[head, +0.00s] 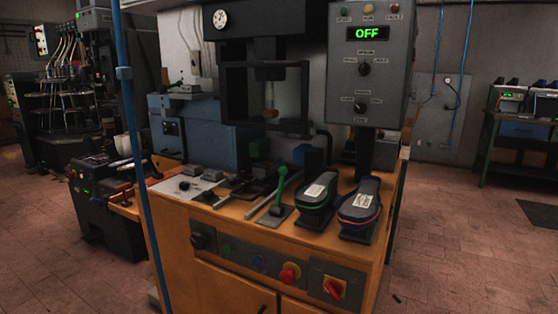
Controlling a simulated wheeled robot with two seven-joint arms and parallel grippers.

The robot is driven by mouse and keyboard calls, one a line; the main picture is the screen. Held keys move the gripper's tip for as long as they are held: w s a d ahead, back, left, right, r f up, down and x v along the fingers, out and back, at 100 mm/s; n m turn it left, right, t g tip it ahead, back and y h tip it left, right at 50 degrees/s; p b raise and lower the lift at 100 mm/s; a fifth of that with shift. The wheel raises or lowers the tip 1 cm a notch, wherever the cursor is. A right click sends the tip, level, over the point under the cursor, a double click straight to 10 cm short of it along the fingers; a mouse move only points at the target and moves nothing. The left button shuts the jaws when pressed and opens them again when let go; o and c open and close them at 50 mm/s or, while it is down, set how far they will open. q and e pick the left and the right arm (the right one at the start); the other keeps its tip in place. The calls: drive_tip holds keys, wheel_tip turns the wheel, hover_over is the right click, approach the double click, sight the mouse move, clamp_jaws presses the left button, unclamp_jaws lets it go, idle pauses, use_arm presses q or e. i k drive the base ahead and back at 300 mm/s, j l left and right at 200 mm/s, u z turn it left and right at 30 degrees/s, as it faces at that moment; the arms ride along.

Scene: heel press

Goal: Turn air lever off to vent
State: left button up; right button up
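A lever with a green handle (279,188) stands tilted up from a small dark base plate on the wooden bench (225,223). No label on it is readable, so I cannot tell for certain that it is the air lever. On the bench front, a grey panel holds a red knob (289,274) and a red rotary switch on a yellow plate (333,289). A black knob (198,240) sits at that panel's left end. The press (265,85) stands behind the lever. Neither of my grippers is in view.
A grey control box (367,70) shows a green "OFF". A vertical blue pipe (139,165) crosses the left foreground. The floor at right is mostly clear.

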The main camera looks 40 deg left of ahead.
sight(145, 152)
drive_tip(key=u, duration=2.05)
drive_tip(key=i+j, duration=0.95)
drive_tip(key=i, duration=0.15)
drive_tip(key=i+j, duration=0.95)
drive_tip(key=i, duration=0.15)
drive_tip(key=i+l+z, duration=0.05)
